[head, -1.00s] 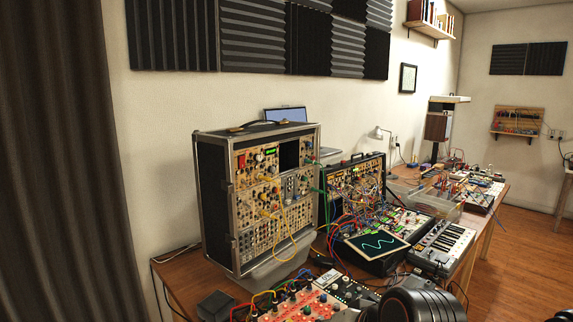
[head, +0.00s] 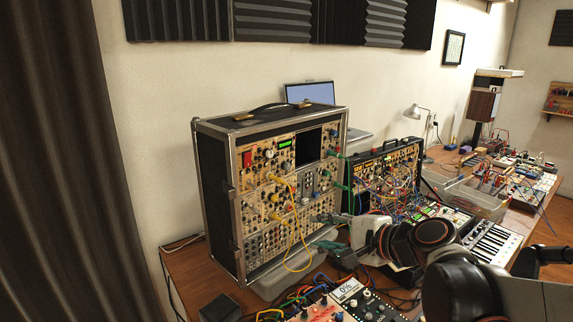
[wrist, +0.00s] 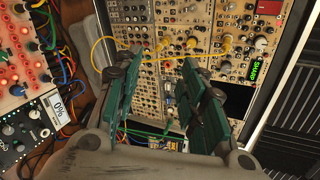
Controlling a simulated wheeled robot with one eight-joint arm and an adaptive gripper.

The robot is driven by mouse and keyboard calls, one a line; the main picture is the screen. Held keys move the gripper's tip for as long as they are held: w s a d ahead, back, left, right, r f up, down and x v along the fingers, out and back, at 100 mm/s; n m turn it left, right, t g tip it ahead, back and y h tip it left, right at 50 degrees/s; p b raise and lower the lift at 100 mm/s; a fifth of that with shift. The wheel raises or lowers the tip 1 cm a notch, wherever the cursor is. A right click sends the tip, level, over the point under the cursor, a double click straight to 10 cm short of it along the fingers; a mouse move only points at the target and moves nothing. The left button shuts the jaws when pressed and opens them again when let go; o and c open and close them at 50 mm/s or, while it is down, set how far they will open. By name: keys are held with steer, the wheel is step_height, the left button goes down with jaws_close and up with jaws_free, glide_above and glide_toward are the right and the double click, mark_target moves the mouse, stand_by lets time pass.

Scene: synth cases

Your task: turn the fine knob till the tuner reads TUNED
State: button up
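The synth case (head: 222,190) stands upright on the table, its panel full of knobs, jacks and plugs. The tuner display (head: 284,144) glows green near the panel's top. In the wrist view the tuner (wrist: 258,68) reads SHARP, turned sideways. A pale round knob (head: 269,154) sits just left of the display in the head view; I cannot tell which knob is the fine one. My gripper (wrist: 160,60) is open and empty, its green fingers apart before the panel. In the head view my gripper (head: 328,249) is low, right of the case.
Yellow patch cables (head: 292,225) hang before the panel; green plugs (head: 346,160) stick out at its right. A second synth case (head: 384,175) stands to the right. A module with a 0% screen (head: 348,289) lies in front. A lamp (head: 415,115) stands behind.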

steer(key=w+d+r+m+t+y+p, duration=0.2)
steer(key=w+r+m+t+y+p, duration=0.1)
steer(key=w+r+m, duration=0.4)
steer(key=b, duration=0.3)
glide_toward(289, 167)
steer(key=x, duration=0.8)
steer(key=shift+a, duration=0.15)
jaws_close()
